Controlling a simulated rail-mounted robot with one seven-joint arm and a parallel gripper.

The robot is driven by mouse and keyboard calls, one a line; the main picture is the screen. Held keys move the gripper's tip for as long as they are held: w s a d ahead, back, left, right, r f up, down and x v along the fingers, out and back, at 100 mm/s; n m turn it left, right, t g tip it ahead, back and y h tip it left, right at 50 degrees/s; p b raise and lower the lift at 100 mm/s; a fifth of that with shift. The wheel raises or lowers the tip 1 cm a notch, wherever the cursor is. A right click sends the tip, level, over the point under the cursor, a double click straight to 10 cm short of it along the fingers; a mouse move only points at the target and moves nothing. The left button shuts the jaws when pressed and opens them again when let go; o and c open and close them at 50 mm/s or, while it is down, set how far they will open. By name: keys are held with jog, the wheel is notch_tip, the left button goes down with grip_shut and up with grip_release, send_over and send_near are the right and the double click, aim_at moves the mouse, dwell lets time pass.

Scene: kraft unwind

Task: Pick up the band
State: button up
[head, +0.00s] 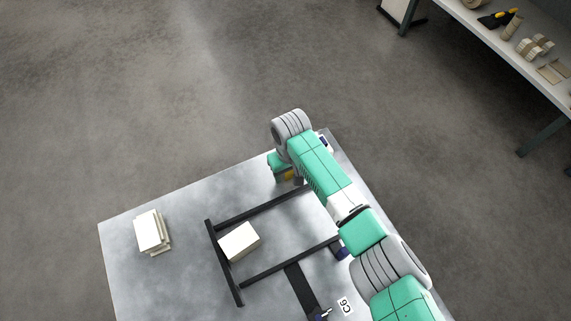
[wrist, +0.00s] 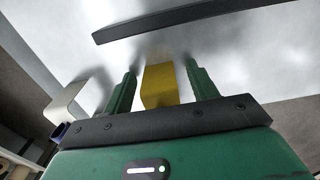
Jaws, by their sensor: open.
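A yellow piece (wrist: 160,86), which looks like the band, lies between the two green fingers of my gripper (wrist: 161,68) in the wrist view. The fingers are apart, with a visible gap on each side of the yellow piece. In the head view a small part of the yellow piece (head: 289,175) shows beside my gripper (head: 283,172), near the table's far edge. My arm hides much of this spot in the head view. Its exact shape and height above the table cannot be told.
A black frame (head: 224,264) lies on the grey table (head: 185,275), with a white block (head: 240,242) inside it. A stack of white pieces (head: 152,231) stands at left. A white-and-blue item (head: 325,142) is by the far corner. A loaded shelf (head: 500,44) stands apart.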

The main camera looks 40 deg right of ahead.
jog(key=shift+r, duration=0.15)
jog(key=c, duration=0.9)
jog(key=shift+c, duration=0.3)
